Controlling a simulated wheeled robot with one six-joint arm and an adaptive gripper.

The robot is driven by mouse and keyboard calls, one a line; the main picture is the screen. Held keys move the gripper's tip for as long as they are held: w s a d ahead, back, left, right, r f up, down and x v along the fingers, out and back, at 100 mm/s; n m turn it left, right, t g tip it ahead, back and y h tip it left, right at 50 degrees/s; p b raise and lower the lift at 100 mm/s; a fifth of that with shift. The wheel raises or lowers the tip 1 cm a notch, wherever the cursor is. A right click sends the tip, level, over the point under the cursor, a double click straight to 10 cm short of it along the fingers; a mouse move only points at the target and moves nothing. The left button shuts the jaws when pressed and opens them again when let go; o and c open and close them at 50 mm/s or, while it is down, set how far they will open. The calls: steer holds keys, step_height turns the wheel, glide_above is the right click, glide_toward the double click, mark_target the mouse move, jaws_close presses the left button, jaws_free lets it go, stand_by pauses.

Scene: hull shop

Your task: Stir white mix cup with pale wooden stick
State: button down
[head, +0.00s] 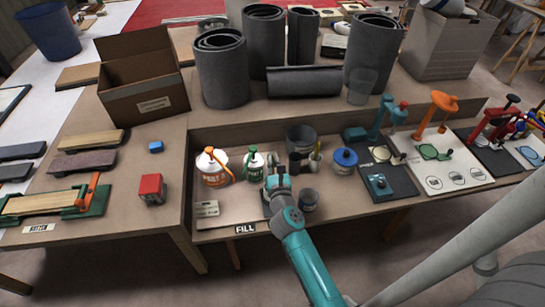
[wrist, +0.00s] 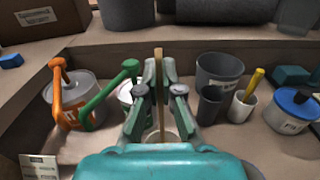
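My gripper (wrist: 159,72) is shut on the pale wooden stick (wrist: 158,58), which stands nearly upright between the fingertips. In the head view my gripper (head: 277,180) is over the fill area of the bench, just in front of the green-handled can. Below the fingers in the wrist view, part of a pale cup rim (wrist: 168,133) shows around the stick's lower part. It looks like the white mix cup, mostly hidden by my gripper. The stick's lower end is hidden, so its depth in the cup cannot be told.
An orange-pump can (head: 213,168) and a green-pump can (head: 253,166) stand behind left. A grey cup (head: 308,201) stands close on the right. Behind are a dark cup (wrist: 209,103), a white cup (wrist: 241,108) with a yellow handle and a grey bucket (wrist: 219,70). A blue-lidded tin (head: 344,161) stands farther right.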

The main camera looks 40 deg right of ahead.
steer(key=shift+f, duration=3.1)
steer(key=shift+d, duration=0.1)
